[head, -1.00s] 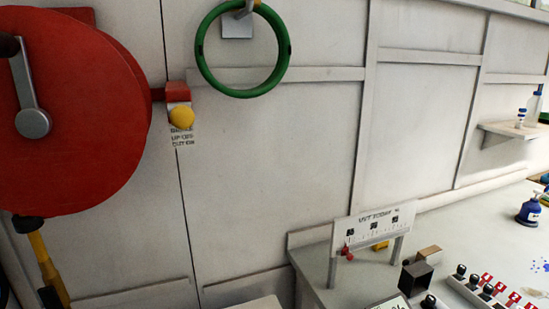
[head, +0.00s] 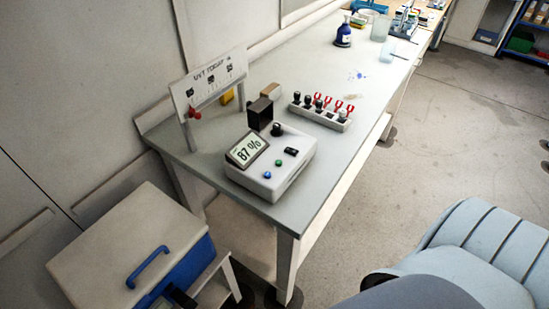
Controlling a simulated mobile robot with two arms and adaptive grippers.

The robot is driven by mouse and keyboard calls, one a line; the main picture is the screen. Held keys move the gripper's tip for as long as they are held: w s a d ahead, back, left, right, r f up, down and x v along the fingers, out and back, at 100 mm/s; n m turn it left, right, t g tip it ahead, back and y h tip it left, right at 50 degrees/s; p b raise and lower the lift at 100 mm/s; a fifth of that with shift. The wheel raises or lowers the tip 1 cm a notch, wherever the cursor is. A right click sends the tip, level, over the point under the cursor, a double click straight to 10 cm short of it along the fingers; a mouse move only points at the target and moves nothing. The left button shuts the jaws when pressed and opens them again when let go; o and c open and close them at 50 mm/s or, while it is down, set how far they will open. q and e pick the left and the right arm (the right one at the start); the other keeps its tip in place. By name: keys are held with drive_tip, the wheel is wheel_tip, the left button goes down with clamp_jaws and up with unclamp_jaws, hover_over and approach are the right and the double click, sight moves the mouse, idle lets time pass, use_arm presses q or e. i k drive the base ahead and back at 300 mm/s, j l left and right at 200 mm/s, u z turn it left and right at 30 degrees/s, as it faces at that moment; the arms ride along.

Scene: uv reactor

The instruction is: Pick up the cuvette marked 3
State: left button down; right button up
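A long pale rack (head: 321,117) stands on the bench, holding several black-capped pieces and several red forked pieces. The pieces are too small for me to read any number, so I cannot tell which cuvette is marked 3. A white instrument (head: 285,178) with a tilted display reading 87 % sits nearer on the bench, with a black block (head: 260,113) behind it. A board (head: 212,80) headed "UVT TODAY" stands at the bench's left end. I can make out neither gripper.
The grey bench (head: 350,62) runs away to the upper right, with a blue bottle (head: 343,36) and a clear beaker (head: 387,50) farther along. A white-lidded blue box (head: 140,250) stands at lower left. Open floor (head: 455,115) lies right of the bench.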

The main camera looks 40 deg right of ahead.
sight(276, 126)
drive_tip(key=i+l+z, duration=0.2)
drive_tip(key=l, duration=0.2)
drive_tip(key=l+z, duration=0.2)
drive_tip(key=l, duration=0.2)
drive_tip(key=i+l+z, duration=0.15)
drive_tip(key=i+l, duration=0.1)
drive_tip(key=l, duration=0.1)
